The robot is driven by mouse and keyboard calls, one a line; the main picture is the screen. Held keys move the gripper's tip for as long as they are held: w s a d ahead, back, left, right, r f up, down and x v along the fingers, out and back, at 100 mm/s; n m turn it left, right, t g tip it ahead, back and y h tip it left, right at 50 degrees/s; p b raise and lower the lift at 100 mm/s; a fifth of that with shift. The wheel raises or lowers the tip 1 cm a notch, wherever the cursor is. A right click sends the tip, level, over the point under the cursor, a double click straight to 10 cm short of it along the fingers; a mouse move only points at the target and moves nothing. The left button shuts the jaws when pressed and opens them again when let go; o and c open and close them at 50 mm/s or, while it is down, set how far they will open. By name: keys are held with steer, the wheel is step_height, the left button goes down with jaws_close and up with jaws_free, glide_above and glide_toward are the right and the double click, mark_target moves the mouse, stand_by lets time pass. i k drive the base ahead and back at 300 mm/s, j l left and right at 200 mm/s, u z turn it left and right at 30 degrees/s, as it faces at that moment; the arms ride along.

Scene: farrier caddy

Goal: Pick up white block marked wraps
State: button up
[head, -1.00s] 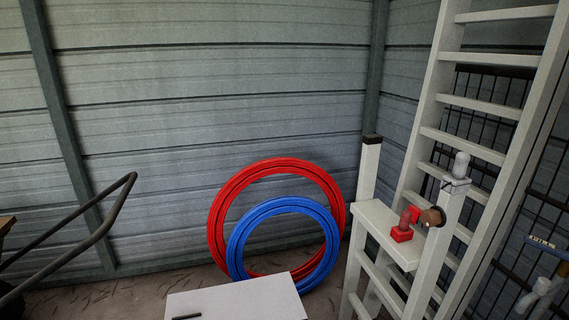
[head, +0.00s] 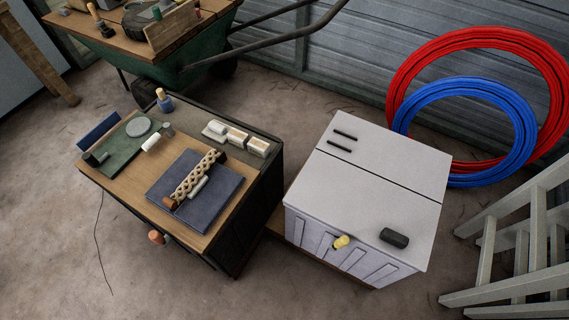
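Several small pale blocks stand in a row at the back right of a low wood-topped cabinet (head: 112,183). They are a white left block (head: 215,130), a cream middle block (head: 237,137) and a cream right block (head: 258,147). Any lettering is too small to read, so I cannot tell which one is marked wraps. My gripper is not in view.
The cabinet also holds a blue mat (head: 224,195) with a braided roll, a green mat (head: 118,155) and small bottles. A white cabinet (head: 375,185) stands to the right, a green wheelbarrow (head: 210,55) behind. Floor (head: 60,240) is clear at left.

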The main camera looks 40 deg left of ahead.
mark_target(239, 139)
steer(key=u, duration=1.55)
